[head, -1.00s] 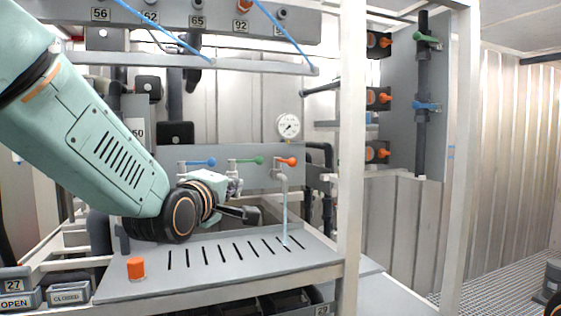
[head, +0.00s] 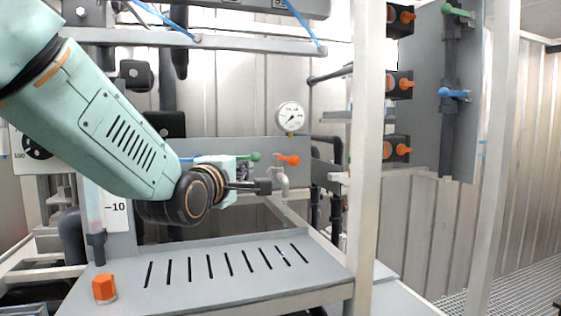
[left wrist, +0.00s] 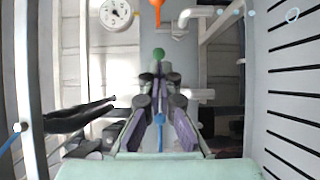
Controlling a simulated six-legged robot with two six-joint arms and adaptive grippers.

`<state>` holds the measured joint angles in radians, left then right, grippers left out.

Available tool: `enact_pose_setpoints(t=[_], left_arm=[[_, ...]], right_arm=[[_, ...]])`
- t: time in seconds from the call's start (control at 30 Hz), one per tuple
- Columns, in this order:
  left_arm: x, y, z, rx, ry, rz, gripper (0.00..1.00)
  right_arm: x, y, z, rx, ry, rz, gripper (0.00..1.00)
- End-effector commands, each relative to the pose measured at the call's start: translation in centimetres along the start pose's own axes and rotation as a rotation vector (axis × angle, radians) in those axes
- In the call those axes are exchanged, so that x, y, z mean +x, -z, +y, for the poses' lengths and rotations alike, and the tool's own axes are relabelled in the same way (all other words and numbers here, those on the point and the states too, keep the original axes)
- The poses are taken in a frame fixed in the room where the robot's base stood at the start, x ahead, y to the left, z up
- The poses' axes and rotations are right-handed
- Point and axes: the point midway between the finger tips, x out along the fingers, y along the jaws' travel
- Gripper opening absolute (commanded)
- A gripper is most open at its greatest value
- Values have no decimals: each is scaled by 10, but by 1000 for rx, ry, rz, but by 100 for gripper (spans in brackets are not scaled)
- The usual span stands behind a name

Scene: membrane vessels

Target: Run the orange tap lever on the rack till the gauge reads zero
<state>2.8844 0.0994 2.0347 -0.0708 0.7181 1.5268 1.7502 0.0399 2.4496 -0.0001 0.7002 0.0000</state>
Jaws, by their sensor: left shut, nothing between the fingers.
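The orange tap lever (head: 287,159) sits on the rack's grey panel and points right, above a pale curved spout (head: 283,184). The round white gauge (head: 290,116) is just above it; its reading is too small to tell. My left gripper (head: 264,187) is shut and empty, its tips just left of the spout and below the lever; contact cannot be told. In the left wrist view the fingers (left wrist: 162,88) point up the picture, with the orange lever (left wrist: 157,8) beyond them at the top edge and the gauge (left wrist: 116,14) left of it. My right gripper is out of view.
A green lever (head: 250,156) and a blue lever (head: 205,158), partly behind my arm, are left of the orange one. A white post (head: 366,160) stands right.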

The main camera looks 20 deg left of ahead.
Motion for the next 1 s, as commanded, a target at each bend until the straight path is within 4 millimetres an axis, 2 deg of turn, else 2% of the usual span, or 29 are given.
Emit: enact_pose_setpoints(t=[0.13, 0.27, 0.83, 1.0], left_arm=[[-2, 0, 1, -1, -1, -1, 0], [6, 0, 2, -1, -1, 0, 0], [95, -2, 1, 0, 0, -1, 0], [114, -20, 2, 1, -1, -2, 0]], right_arm=[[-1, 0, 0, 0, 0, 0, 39], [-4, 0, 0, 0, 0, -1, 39], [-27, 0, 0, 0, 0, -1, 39], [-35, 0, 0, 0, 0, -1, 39]])
